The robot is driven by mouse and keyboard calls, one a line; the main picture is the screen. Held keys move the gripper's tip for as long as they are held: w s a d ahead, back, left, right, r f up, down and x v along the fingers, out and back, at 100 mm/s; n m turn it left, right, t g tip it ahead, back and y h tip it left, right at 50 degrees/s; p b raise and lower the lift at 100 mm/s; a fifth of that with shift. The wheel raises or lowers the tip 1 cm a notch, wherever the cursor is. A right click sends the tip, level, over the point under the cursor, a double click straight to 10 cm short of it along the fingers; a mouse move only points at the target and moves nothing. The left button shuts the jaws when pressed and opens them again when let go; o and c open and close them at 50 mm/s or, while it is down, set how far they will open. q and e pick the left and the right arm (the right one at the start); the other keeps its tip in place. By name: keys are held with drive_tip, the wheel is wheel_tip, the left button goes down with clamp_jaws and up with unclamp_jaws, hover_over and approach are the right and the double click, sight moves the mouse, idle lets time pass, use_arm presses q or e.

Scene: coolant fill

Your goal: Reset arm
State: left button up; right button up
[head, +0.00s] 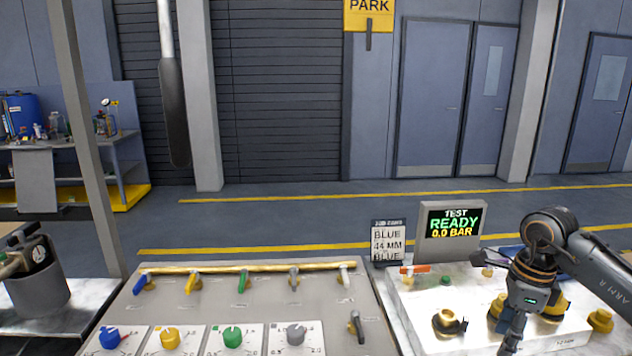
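My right arm comes in from the right, and its gripper (512,335) points down over the white-topped unit (405,315) at the lower right. Only a dark narrow part of this gripper shows at the bottom edge, so I cannot tell whether it is open or shut, or whether it touches anything. My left arm and gripper are not in view. The test display (453,225) behind the unit reads "TEST READY 0.0 BAR".
A sloped panel (240,310) with coloured levers and knobs fills the lower middle. A sign (388,243) reads "BLUE 44 MM BLUE". Brass fittings (449,321) stand on the white unit. A dark handle (173,110) hangs at upper left. A grey container (38,290) stands far left.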

drive_tip(key=a+f+y, duration=0.3)
drive_tip(key=a+y, duration=0.6)
drive_tip(key=a, duration=1.5)
drive_tip(key=s+a+r+m+t+y, duration=0.1)
drive_tip(key=a+r+m+t+y, duration=0.75)
drive_tip(key=r+m, duration=0.2)
drive_tip(key=w+d+m+t+h, duration=0.3)
drive_tip(key=d+m+t+h, duration=0.7)
drive_tip(key=m, duration=0.8)
drive_tip(key=s+d+f+m+g+h, duration=0.2)
drive_tip(key=d+f+m+h, duration=0.2)
drive_tip(key=f+m, duration=0.25)
drive_tip(key=s+d+f+m+g+h, duration=0.2)
drive_tip(key=s+d+f+m+h, duration=0.15)
drive_tip(key=f+m, duration=0.35)
drive_tip(key=s+d+f+m+g, duration=0.1)
drive_tip(key=s+f+m+g, duration=0.2)
drive_tip(key=s+f+g, duration=0.5)
drive_tip(key=s+f+m+g, duration=0.2)
drive_tip(key=s+f+g, duration=0.2)
drive_tip(key=s+f, duration=1.05)
drive_tip(key=f, duration=0.9)
drive_tip(key=s+f, duration=0.2)
drive_tip(key=f, duration=1)
drive_tip(key=s+d+f+g, duration=0.2)
drive_tip(key=s+d+f, duration=0.1)
drive_tip(key=s+f, duration=1.2)
drive_tip(key=shift+s+f+h, duration=0.35)
drive_tip(key=shift+s+h, duration=0.05)
drive_tip(key=shift+s, duration=0.15)
